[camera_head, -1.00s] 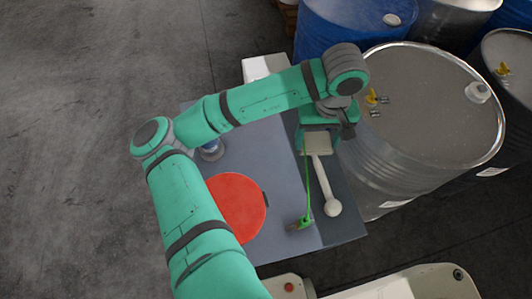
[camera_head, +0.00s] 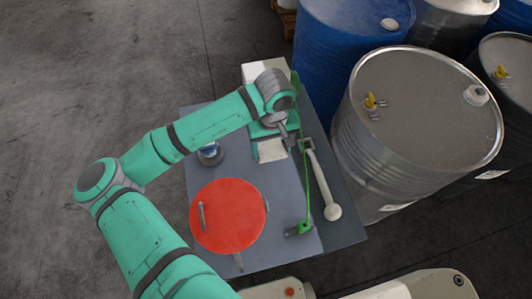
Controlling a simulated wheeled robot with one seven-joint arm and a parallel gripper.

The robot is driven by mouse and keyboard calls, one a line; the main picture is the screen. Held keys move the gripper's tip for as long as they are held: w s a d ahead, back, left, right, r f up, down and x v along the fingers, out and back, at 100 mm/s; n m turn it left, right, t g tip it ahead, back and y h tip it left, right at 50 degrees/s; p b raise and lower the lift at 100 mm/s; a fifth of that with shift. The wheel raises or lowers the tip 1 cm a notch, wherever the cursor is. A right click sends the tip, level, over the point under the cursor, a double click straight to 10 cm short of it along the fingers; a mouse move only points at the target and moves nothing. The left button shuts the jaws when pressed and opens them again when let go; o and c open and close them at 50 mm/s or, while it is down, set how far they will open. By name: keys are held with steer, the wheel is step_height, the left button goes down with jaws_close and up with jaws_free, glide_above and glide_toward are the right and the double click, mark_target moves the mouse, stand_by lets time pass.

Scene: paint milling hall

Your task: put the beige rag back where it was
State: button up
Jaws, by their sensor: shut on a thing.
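The beige rag (camera_head: 271,150) is a small pale square at the far part of the grey table. My gripper (camera_head: 275,131) is shut on it, with the rag showing just below the jaws. I cannot tell whether the rag touches the table top. My wrist partly hides the jaws.
Steel (camera_head: 365,150) and blue (camera_head: 345,45) drums crowd the right side.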

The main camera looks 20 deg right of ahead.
mark_target(266, 155)
steer(key=shift+w+a+f, duration=0.2)
steer(key=shift+a+f, duration=0.15)
steer(key=shift+f, duration=0.1)
steer(key=shift+w+a+f, duration=0.2)
steer(key=shift+a+f, duration=0.1)
steer(key=shift+f, duration=0.15)
steer(key=shift+a+f, duration=0.15)
steer(key=shift+f, duration=1.6)
steer(key=shift+f, duration=0.1)
steer(key=o, duration=1)
step_height(266, 155, up, 12)
steer(key=shift+r, duration=0.15)
